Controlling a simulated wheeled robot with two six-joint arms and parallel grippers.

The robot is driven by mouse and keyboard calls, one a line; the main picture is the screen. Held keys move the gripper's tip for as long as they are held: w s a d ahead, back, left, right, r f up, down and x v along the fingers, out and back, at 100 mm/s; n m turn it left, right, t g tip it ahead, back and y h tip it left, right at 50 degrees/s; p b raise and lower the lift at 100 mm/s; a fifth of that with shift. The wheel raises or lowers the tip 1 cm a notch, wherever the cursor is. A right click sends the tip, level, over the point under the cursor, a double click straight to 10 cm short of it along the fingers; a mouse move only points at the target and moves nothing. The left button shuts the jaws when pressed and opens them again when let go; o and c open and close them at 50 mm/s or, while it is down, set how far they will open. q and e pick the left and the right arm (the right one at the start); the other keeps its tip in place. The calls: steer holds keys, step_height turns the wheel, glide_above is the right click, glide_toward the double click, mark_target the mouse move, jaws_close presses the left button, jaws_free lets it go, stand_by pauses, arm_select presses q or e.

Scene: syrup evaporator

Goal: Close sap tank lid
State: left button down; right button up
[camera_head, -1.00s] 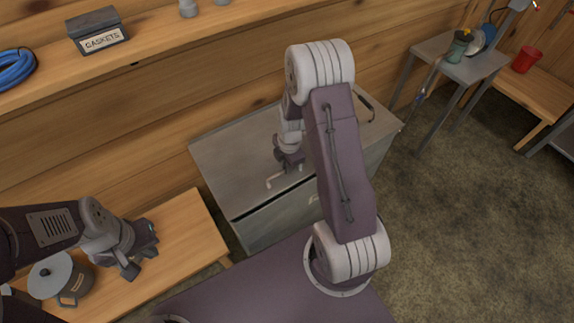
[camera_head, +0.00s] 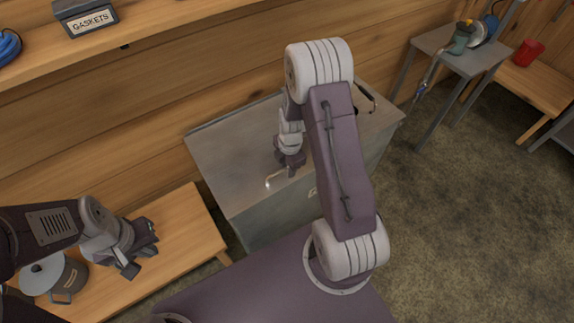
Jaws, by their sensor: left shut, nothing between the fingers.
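The sap tank (camera_head: 275,222) is a grey metal box against the wooden wall, in the middle of the head view. Its flat grey lid (camera_head: 225,165) lies across the top and looks level, with no clear gap at the front edge. A small bent handle (camera_head: 275,182) sits near the lid's front edge. My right gripper (camera_head: 288,170) points down at the lid, right beside this handle. Its fingertips are too small and covered to tell whether they grip. My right arm hides the tank's right middle. My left gripper (camera_head: 143,262) is shut and empty above the low bench.
The wooden bench (camera_head: 190,235) at lower left holds a lidded grey pot (camera_head: 55,278) near my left arm. A shelf with a gaskets box (camera_head: 85,17) runs above. A grey side table (camera_head: 450,50) with tools and a red bucket (camera_head: 527,53) stand at right. Floor at right is clear.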

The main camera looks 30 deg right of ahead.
steer(key=shift+w+r, duration=0.1)
steer(key=shift+r, duration=0.05)
step_height(320, 180, up, 9)
steer(key=p, duration=0.1)
steer(key=shift+s, duration=0.45)
